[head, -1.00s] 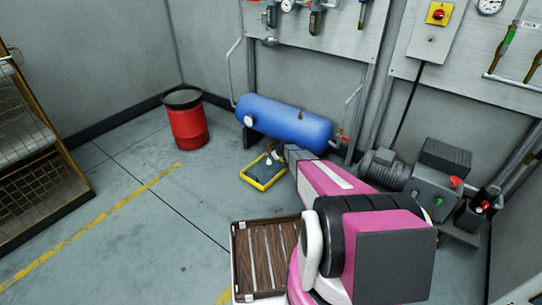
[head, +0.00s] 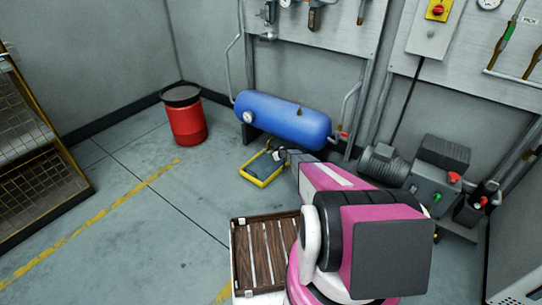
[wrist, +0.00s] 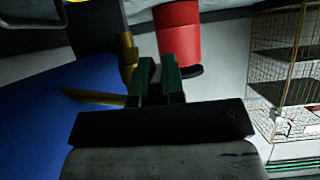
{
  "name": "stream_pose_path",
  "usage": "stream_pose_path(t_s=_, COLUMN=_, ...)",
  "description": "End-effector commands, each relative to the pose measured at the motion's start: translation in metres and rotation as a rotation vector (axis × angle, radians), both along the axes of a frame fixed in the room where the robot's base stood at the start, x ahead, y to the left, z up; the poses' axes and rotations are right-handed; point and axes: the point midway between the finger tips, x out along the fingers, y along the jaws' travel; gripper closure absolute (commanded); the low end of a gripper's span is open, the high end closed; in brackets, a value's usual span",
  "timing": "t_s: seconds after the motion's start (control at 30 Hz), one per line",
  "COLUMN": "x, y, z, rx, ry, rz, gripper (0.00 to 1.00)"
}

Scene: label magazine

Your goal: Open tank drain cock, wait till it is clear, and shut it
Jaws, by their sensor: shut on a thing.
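The blue air tank (head: 285,120) lies on its side against the back wall. Its blue shell also fills the lower left of the wrist view (wrist: 45,125). A brass drain cock (wrist: 127,60) with a thin brass lever (wrist: 92,97) shows beside the tank in the wrist view. My gripper (wrist: 160,75), with green fingertips, is shut at the cock, on its lever; the fingers hide the contact. In the head view my gripper (head: 279,154) is small, below the tank and over the yellow-rimmed drip tray (head: 262,184). I cannot make out any outflow from the cock.
A red drum (head: 187,125) stands left of the tank; it also shows in the wrist view (wrist: 178,32). A grey pump unit (head: 430,180) stands at the right. A wire-mesh rack (head: 35,150) is at the far left. The floor between rack and tray is clear.

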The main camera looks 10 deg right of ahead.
Motion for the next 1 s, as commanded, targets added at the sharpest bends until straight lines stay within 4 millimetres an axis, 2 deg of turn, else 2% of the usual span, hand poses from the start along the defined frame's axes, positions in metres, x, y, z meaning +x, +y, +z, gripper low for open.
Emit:
stream_pose_path(t_s=0.1, x=0.000, y=-0.001, z=0.000, rx=0.001, ry=0.001, rz=-0.002, gripper=1.00)
stream_pose_path(t_s=0.13, x=0.000, y=-0.001, z=0.000, rx=0.001, ry=0.001, rz=-0.002, gripper=0.81)
stream_pose_path(t_s=0.2, x=0.000, y=-0.001, z=0.000, rx=0.000, ry=0.000, rz=-0.001, gripper=0.65)
stream_pose_path(t_s=0.67, x=-0.006, y=-0.005, z=0.005, rx=0.000, ry=0.001, rz=0.000, gripper=0.65)
stream_pose_path(t_s=1.0, x=-0.041, y=-0.038, z=0.032, rx=0.000, ry=0.001, rz=-0.001, gripper=0.65)
